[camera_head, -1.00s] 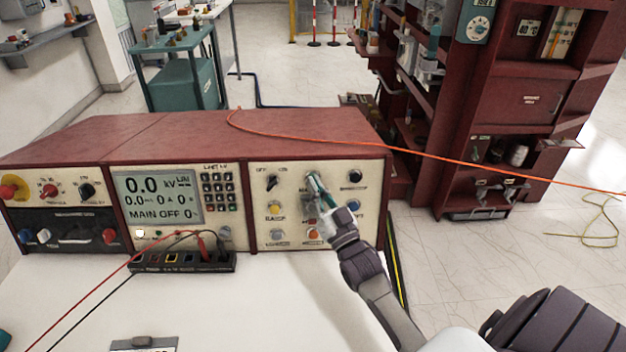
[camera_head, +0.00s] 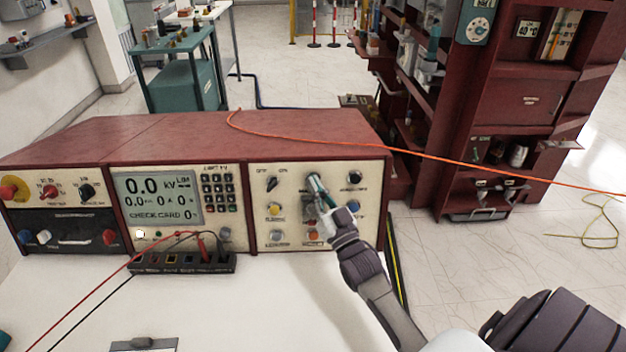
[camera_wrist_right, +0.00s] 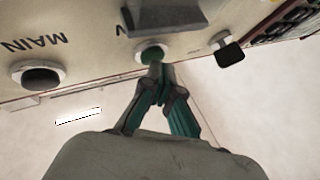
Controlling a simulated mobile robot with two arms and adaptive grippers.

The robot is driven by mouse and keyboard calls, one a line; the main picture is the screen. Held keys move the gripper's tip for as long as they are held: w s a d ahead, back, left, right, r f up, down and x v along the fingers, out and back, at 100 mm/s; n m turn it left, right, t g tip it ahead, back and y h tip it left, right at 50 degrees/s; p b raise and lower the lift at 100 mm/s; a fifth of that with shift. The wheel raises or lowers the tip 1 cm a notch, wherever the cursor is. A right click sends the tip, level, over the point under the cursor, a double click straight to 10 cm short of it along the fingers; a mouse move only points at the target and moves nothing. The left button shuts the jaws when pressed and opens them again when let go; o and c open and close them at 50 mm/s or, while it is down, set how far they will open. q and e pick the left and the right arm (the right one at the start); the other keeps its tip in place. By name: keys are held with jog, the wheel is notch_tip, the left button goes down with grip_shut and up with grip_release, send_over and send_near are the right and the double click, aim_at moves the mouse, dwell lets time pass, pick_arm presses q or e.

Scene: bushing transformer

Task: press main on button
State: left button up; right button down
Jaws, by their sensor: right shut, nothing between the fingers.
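The green button (camera_wrist_right: 152,54) with a pale ring is on the cream front panel (camera_head: 262,210) of the red console. My right gripper (camera_wrist_right: 157,75) is shut and empty, with its teal fingertips at the green button's edge, apparently touching it. In the head view the right gripper (camera_head: 315,185) reaches the right-hand panel and hides part of it. The console display (camera_head: 157,198) reads 0.0 kV and "CHECK CARD". A dark button (camera_wrist_right: 40,77) beside the lettering "MAIN" shows in the wrist view. My left gripper is not clearly in view.
A black socket strip (camera_head: 182,263) with red and black leads stands before the console. An orange cable (camera_head: 420,155) runs over the console to the right. A dark red shelf unit (camera_head: 515,95) stands behind right. The white tabletop (camera_head: 220,310) in front is mostly clear.

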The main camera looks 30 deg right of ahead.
jog(key=shift+s+a+r+p, duration=0.15)
jog(key=shift+s+a+p, duration=0.2)
jog(key=shift+s, duration=0.25)
jog(key=s+a+p, duration=0.1)
jog(key=s+p, duration=0.1)
jog(key=s+a+r+p, duration=0.1)
jog(key=s, duration=0.1)
jog(key=shift+s+a+r, duration=0.1)
jog(key=shift+a, duration=0.2)
dwell(1.2)
